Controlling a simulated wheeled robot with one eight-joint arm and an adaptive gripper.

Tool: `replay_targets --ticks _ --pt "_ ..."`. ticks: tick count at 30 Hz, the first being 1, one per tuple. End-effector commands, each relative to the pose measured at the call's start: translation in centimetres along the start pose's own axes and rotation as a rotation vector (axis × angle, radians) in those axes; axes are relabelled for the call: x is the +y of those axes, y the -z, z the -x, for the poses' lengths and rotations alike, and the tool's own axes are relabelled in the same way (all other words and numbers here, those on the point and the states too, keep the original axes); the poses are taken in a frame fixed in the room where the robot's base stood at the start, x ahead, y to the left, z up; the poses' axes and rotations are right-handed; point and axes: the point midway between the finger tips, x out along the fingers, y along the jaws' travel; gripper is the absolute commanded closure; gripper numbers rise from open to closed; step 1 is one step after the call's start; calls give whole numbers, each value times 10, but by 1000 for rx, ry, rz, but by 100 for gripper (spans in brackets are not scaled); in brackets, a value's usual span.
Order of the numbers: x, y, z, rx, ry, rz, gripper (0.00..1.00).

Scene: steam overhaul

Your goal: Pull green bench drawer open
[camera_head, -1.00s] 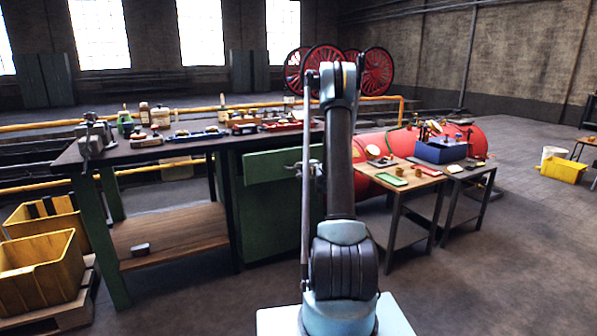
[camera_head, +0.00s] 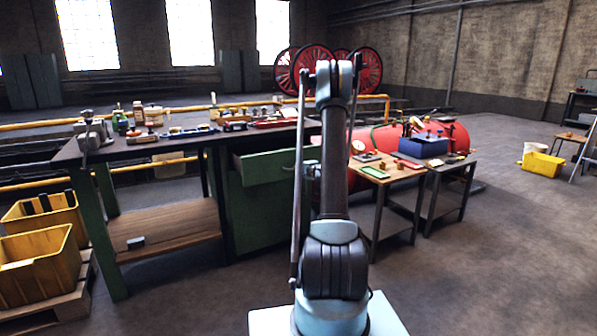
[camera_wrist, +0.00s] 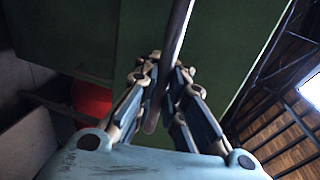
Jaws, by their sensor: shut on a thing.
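The green drawer (camera_head: 268,167) is at the upper right end of the dark-topped workbench (camera_head: 165,147). Its front stands out from the bench's green cabinet (camera_head: 250,210), so it is partly open. In the wrist view, a slim metal bar handle (camera_wrist: 178,30) runs across the green drawer front (camera_wrist: 222,45). My gripper (camera_wrist: 166,75) is shut on this handle, with a jointed finger on each side of it. In the head view, my gripper (camera_head: 311,170) is small beside the drawer's right end and partly hidden by my arm.
Tools and bottles crowd the bench top. Small side tables (camera_head: 385,180) with parts stand close to my arm's right, before a red boiler (camera_head: 440,130). Yellow crates (camera_head: 40,262) sit on a pallet at left. The floor at right is mostly clear.

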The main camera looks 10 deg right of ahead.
Motion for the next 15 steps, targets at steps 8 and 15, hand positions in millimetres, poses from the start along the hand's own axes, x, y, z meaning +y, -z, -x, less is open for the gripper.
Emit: replay_targets --ticks 8,15 --pt "0 0 1 -2 -1 -1 88" --pt "0 2 2 -1 0 -1 69"
